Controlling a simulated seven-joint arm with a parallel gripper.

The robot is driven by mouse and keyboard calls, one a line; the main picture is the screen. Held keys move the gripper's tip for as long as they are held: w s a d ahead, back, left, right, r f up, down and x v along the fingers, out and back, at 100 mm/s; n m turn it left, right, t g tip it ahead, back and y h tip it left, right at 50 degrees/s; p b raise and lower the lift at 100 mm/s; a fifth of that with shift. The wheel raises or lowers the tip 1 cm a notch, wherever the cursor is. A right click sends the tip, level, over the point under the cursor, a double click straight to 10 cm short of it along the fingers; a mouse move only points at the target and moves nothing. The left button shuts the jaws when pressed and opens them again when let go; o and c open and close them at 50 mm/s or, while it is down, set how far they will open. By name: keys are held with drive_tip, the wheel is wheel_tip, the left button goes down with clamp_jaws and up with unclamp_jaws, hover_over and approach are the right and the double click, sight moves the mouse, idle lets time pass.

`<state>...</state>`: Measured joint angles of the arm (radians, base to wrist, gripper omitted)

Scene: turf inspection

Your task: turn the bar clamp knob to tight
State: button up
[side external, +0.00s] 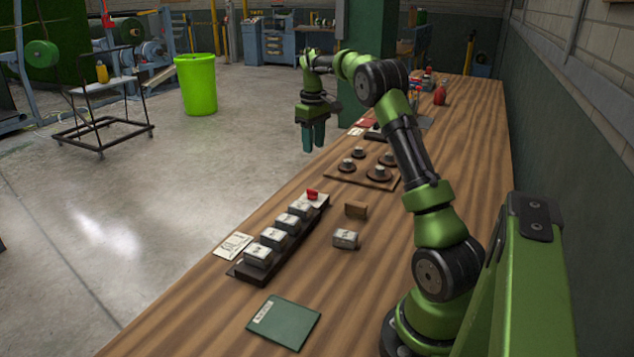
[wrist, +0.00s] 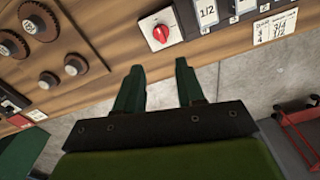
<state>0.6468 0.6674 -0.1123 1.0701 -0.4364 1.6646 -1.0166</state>
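The red bar clamp knob (side external: 312,194) sits on a pale plate at the far end of a dark bar (side external: 242,272) holding several grey blocks. The knob also shows at the top of the wrist view (wrist: 160,33), with its pale plate around it. Its setting is too small to read. My gripper (side external: 313,146) points down near the table's left edge, above and apart from the knob. In the wrist view my gripper (wrist: 160,66) has its two green fingers spread, with nothing between them.
A wooden board with several round dark knobs (side external: 347,166) lies beyond the bar on the table. A small wooden block (side external: 356,209), a loose grey block (side external: 345,239), a paper card (side external: 233,246) and a green booklet (side external: 284,322) lie nearby. Open floor lies left of the table.

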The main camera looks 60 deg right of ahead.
sight(312, 194)
drive_tip(key=f+n, duration=0.1)
drive_tip(key=f, duration=0.8)
drive_tip(key=f+n, duration=0.1)
drive_tip(key=f, duration=0.4)
drive_tip(key=shift+w+f+n, duration=0.25)
drive_tip(key=shift+n, duration=0.05)
clamp_jaws()
